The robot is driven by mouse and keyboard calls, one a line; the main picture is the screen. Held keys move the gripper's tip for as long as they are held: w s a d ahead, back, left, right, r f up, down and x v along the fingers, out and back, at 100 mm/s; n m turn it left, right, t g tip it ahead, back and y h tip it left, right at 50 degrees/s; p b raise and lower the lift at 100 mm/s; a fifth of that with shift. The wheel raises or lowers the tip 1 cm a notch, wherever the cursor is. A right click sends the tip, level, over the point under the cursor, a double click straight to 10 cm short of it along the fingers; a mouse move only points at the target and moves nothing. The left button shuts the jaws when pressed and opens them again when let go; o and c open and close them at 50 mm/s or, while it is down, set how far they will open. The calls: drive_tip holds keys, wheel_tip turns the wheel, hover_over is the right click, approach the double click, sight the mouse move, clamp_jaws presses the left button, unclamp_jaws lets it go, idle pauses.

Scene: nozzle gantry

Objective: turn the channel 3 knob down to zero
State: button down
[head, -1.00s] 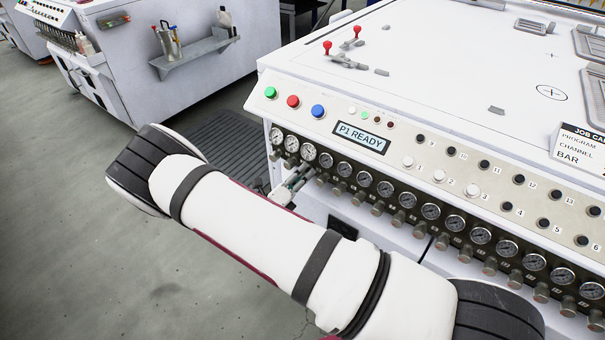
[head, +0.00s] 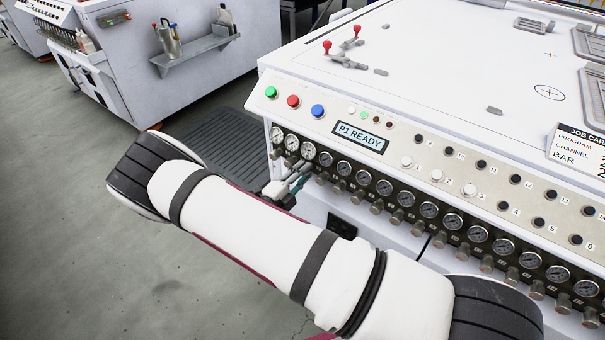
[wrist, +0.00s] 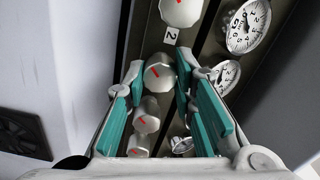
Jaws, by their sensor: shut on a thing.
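My gripper (wrist: 159,84) has its teal-padded fingers on either side of a pale grey knob (wrist: 160,76) and is shut on it. The knob has a red pointer line on its face. A "2" label (wrist: 171,36) sits between it and another red-marked knob (wrist: 180,11); I cannot tell for sure which channel the held knob belongs to. In the head view my gripper (head: 301,179) is at the left part of the knob row, below the first few gauges. The held knob is hidden there by the fingers.
More knobs (wrist: 146,116) lie close behind the held one, between the fingers. Round gauges (wrist: 246,26) run along the right of the row. In the head view the panel (head: 404,140) carries coloured buttons and a "P1 READY" display (head: 360,137). Open floor lies left.

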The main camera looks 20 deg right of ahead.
drive_tip(key=shift+a, duration=0.1)
idle(0.4)
drive_tip(key=c, duration=1.6)
unclamp_jaws()
drive_tip(key=v, duration=1.2)
